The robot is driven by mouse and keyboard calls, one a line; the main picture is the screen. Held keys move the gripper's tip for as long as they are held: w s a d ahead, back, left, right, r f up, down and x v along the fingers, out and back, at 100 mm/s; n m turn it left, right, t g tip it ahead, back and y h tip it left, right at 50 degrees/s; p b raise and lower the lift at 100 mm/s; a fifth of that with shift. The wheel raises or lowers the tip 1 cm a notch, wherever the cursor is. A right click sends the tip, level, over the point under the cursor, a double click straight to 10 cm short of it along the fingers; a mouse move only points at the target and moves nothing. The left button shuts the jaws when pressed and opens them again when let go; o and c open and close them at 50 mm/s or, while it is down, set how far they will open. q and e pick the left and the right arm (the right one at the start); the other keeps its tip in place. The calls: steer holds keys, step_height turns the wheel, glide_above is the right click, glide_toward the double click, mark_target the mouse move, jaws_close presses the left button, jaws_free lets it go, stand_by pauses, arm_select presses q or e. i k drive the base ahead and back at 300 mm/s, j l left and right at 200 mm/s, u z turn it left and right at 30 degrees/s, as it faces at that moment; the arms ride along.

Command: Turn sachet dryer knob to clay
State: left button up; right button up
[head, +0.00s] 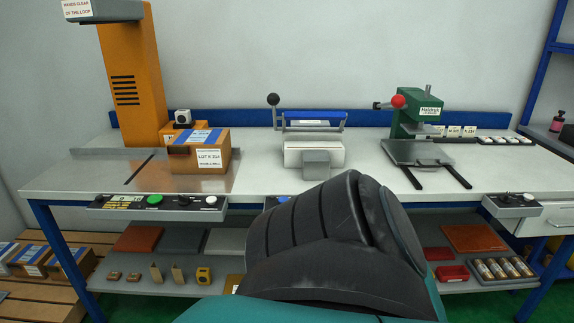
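I cannot pick out by label which device is the sachet dryer, and no "clay" mark is readable. A control panel (100,203) on the left table front has a green button (155,199), a dark knob (183,201) and a white button (210,201). A smaller panel (512,211) on the right table front has a small knob (507,198) and a white button (528,198). Their markings are too small to read. A dark and teal link of my arm fills the lower middle and hides part of the table front. Neither gripper is in view.
The table (70,180) carries an orange column machine (135,85), a cardboard box (209,165), a white device with a lever (300,155) and a green press (413,118). A lower shelf (180,285) holds tiles and small parts. Boxes sit on a pallet at left.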

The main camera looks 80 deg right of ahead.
mark_target(505, 199)
steer(key=z, duration=4.05)
